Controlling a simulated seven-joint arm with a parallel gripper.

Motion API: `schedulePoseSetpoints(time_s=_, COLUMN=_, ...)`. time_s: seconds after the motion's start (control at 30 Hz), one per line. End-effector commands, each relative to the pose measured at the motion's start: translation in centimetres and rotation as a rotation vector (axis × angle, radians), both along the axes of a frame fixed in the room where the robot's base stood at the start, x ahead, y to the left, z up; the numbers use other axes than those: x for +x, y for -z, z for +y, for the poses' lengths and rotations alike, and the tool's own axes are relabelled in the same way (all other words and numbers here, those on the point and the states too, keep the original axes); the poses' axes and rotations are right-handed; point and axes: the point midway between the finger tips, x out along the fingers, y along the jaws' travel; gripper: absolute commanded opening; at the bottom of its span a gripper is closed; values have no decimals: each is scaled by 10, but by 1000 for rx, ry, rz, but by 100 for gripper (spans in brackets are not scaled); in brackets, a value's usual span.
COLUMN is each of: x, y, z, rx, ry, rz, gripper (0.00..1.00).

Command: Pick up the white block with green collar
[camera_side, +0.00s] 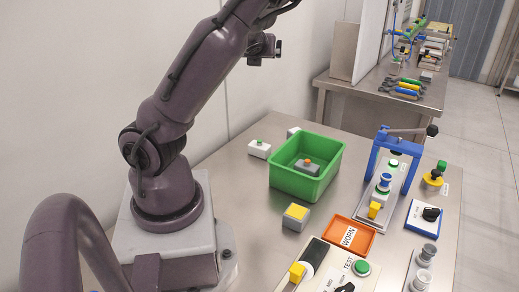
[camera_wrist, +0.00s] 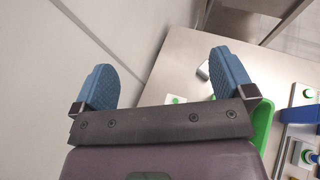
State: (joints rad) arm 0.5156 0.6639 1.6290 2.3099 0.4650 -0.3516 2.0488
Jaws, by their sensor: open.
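The white block with green collar (camera_side: 258,149) sits on the steel table, left of the green bin, in the side view. In the wrist view a small part of it (camera_wrist: 175,99) shows just above the dark gripper mount. My gripper (camera_wrist: 162,64) is open, with two blue ridged fingers wide apart and nothing between them. The block lies beyond the mount, nearer the right finger. In the side view my gripper's fingers are out of the picture above the top edge.
A pale grey block (camera_side: 293,131) stands behind the white one. A grey block with yellow top (camera_side: 296,217) and an orange WORN tray (camera_side: 366,246) are in front. A wall runs along the left.

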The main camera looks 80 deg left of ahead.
Motion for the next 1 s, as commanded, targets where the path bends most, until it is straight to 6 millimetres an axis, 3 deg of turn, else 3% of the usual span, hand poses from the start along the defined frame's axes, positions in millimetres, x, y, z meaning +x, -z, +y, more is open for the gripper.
schedulePoseSetpoints(time_s=0.17, x=-4, y=65, z=1, rx=-3, ry=-11, rz=15, gripper=100)
schedulePoseSetpoints(time_s=0.4, x=-4, y=176, z=1, rx=-3, ry=-6, rz=12, gripper=100)
schedulePoseSetpoints(time_s=0.5, x=-4, y=207, z=1, rx=-3, ry=-5, rz=7, gripper=100)
schedulePoseSetpoints(time_s=0.8, x=-2, y=252, z=0, rx=-3, ry=-4, rz=0, gripper=100)
schedulePoseSetpoints(time_s=1.0, x=-1, y=268, z=0, rx=-2, ry=-2, rz=-1, gripper=100)
